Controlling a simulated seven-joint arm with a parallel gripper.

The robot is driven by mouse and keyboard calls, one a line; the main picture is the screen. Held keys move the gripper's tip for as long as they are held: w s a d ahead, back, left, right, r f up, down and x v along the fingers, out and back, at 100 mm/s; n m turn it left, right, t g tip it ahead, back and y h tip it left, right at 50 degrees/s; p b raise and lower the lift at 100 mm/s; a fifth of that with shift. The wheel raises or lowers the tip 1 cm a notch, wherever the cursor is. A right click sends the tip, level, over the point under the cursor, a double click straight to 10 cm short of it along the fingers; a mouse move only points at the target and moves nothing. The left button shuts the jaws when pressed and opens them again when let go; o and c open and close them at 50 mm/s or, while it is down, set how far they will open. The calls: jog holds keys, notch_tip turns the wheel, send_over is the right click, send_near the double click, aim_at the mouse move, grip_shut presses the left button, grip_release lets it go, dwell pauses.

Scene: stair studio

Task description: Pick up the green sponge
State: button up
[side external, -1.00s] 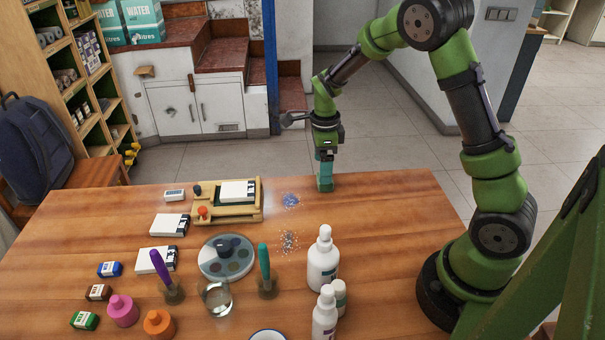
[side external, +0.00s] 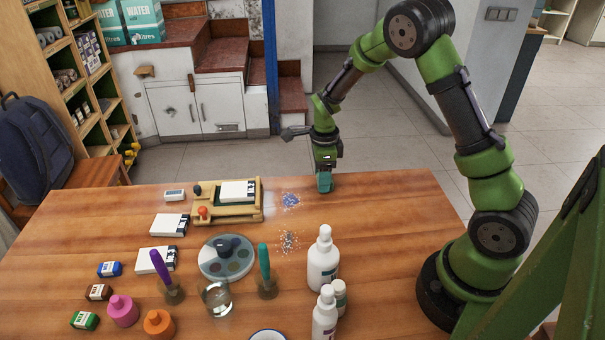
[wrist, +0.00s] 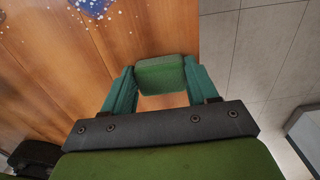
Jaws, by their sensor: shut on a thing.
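The green sponge (wrist: 161,74) shows in the wrist view between the two teal fingers of my gripper (wrist: 160,82), near the table's far edge. The fingers touch it on both sides, so my gripper is shut on it. In the side external view my gripper (side external: 324,183) points down at the back of the table. The sponge is hidden there behind the fingers. I cannot tell whether it touches the table.
The wooden table (side external: 390,215) is clear to the right of my gripper. Blue specks (side external: 290,201) and grey specks (side external: 288,241) lie to the left. A wooden frame (side external: 249,212) stands further left, and white bottles (side external: 323,262) stand in front.

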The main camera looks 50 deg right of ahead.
jog(key=shift+r, duration=0.4)
jog(key=r, duration=0.3)
jog(key=shift+s+a, duration=0.1)
jog(key=shift+s, duration=0.25)
jog(key=s+a, duration=0.1)
jog(key=s, duration=0.4)
jog(key=s+a, duration=0.1)
jog(key=s, duration=0.4)
jog(key=s+a+r, duration=0.1)
jog(key=s, duration=0.4)
jog(key=shift+a+r, duration=0.1)
jog(key=shift+a, duration=0.1)
